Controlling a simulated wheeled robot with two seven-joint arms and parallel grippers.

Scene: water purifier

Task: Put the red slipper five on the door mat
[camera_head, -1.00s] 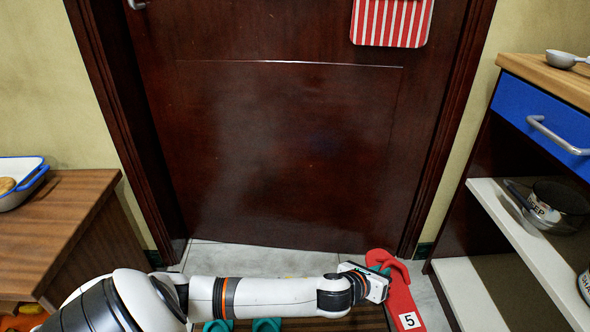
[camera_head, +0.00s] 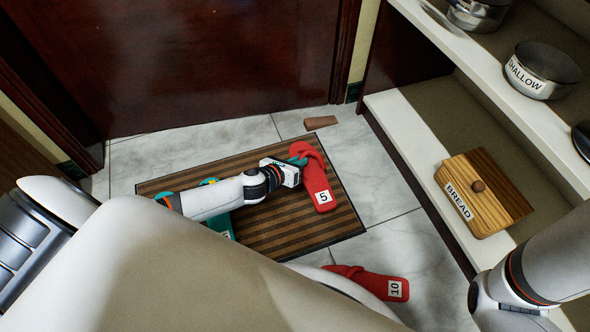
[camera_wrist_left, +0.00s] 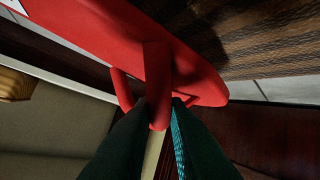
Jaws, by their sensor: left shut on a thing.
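The red slipper five (camera_head: 319,185), with a white "5" label, is over the right part of the brown striped door mat (camera_head: 275,232). My left gripper (camera_head: 297,163) is shut on its strap end. In the left wrist view the dark fingers (camera_wrist_left: 160,130) pinch the red strap, and the sole (camera_wrist_left: 120,35) is close above the mat, casting a shadow. I cannot tell whether it touches the mat. My right gripper is out of view; only part of my right arm shows at lower right.
Teal slippers (camera_head: 220,224) are on the mat's left part, partly hidden by my arm. A red slipper ten (camera_head: 372,282) lies on the tiles in front. A brown block (camera_head: 320,122) lies behind the mat. A shelf with a bread box (camera_head: 482,195) stands at right.

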